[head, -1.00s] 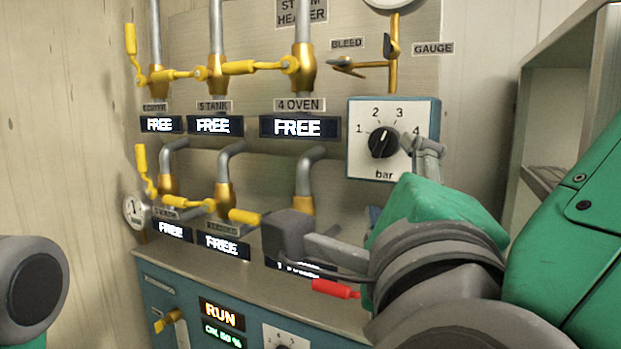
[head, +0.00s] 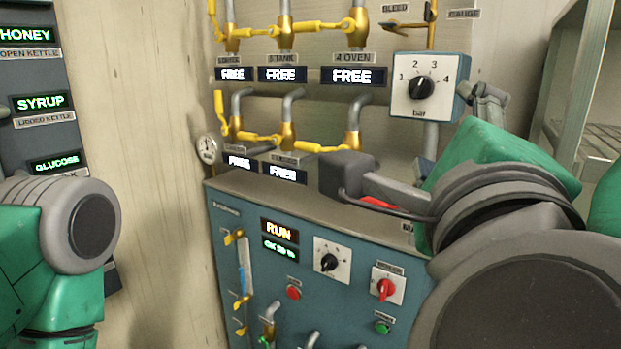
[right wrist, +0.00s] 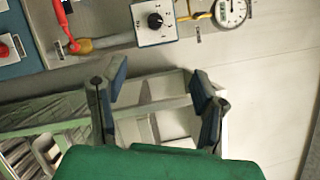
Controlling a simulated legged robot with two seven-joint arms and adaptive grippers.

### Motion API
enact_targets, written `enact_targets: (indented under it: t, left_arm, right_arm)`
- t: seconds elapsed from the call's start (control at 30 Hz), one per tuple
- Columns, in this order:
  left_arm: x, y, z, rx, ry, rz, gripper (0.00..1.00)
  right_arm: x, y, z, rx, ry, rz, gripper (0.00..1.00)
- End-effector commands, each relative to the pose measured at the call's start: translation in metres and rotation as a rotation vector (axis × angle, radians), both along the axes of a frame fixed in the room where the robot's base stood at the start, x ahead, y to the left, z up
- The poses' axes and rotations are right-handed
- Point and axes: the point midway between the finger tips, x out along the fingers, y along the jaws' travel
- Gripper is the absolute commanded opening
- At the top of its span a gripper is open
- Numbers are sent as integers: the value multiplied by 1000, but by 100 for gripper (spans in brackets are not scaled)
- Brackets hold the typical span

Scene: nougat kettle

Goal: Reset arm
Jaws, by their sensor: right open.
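My right gripper (head: 455,132) is at the right in the head view, in front of the wall panel and just right of the bar dial box (head: 430,118). Its fingers are partly hidden behind my green wrist. In the right wrist view, the right gripper (right wrist: 160,78) is open, with its two dark fingers spread and nothing between them. The dial box (right wrist: 153,38) lies beyond them at the top. My left arm shows at the left edge of the head view; its gripper is outside the picture.
A blue control cabinet (head: 320,215) stands below the pipes with yellow valves (head: 353,144). A red handle (head: 378,203) shows behind my right wrist. A metal shelf (head: 592,135) stands at right. A dark HONEY and SYRUP label panel (head: 35,80) is at left.

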Motion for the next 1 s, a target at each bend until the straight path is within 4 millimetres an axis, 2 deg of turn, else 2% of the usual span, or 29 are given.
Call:
enact_targets:
  t: [0.17, 0.37, 0.57, 0.67, 0.77, 0.8, 0.87, 0.9, 0.97, 1.0]
  left_arm:
    - [0, 0, 0, 0, 0, -1, 40]
    - [0, 0, 0, 0, -1, -1, 40]
    - [0, 0, 0, 0, 0, 0, 40]
    - [0, 0, 0, 0, 0, -1, 40]
    - [0, 0, 0, 0, 0, 0, 40]
    - [0, 0, 0, 0, 0, -1, 40]
    - [0, 0, 0, 0, 0, 0, 40]
    - [0, 0, 0, 0, 0, 0, 40]
    - [0, 0, 0, 0, 0, 0, 40]
    - [0, 0, 0, 0, 0, 0, 40]
  right_arm:
    - [17, 4, -25, -68, 64, 19, 56]
    - [39, 9, -65, -181, 162, 56, 56]
    - [60, 9, -128, -344, 303, 123, 56]
    - [70, 7, -172, -453, 396, 177, 56]
    - [75, 2, -232, -597, 517, 259, 56]
    - [74, -2, -262, -668, 577, 306, 56]
    - [67, -10, -307, -776, 665, 385, 56]
    - [60, -16, -337, -851, 722, 445, 56]
    - [46, -27, -379, -957, 805, 539, 56]
    - [33, -35, -407, -1025, 859, 605, 56]
